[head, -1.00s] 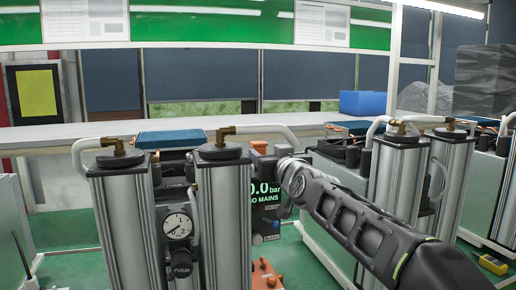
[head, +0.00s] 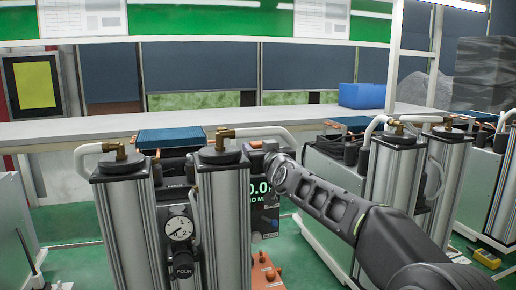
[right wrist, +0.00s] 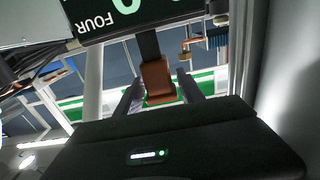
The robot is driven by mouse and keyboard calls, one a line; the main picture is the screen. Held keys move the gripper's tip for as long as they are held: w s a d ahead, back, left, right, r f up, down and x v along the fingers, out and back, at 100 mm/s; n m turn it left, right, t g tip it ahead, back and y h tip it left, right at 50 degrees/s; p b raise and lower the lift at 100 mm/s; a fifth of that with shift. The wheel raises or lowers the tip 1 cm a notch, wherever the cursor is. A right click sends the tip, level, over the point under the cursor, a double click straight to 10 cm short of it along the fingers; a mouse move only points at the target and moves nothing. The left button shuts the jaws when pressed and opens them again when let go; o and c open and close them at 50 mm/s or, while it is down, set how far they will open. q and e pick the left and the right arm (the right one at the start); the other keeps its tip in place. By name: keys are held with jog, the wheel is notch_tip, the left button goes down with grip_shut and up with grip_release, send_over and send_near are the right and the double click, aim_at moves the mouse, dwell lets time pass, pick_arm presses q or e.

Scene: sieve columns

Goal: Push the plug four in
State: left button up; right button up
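An orange-brown block, which may be plug four (right wrist: 158,82), hangs from a dark strip in the right wrist view. My right gripper (right wrist: 158,88) has one finger on each side of it, with narrow gaps showing, so it looks open around the block. A black display panel marked FOUR (right wrist: 106,22) is just above it. In the head view the panel (head: 262,205) stands behind the right column, with green figures partly covered by my right arm. My right fingertips and the plug are hidden there. My left gripper is not in view.
Two silver columns (head: 222,220) with brass fittings stand in front, with a gauge (head: 180,228) and a FOUR knob (head: 183,268) between them. More columns (head: 390,190) stand to the right. An orange base (head: 264,272) is low behind.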

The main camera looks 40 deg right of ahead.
grip_shut()
dwell(0.6)
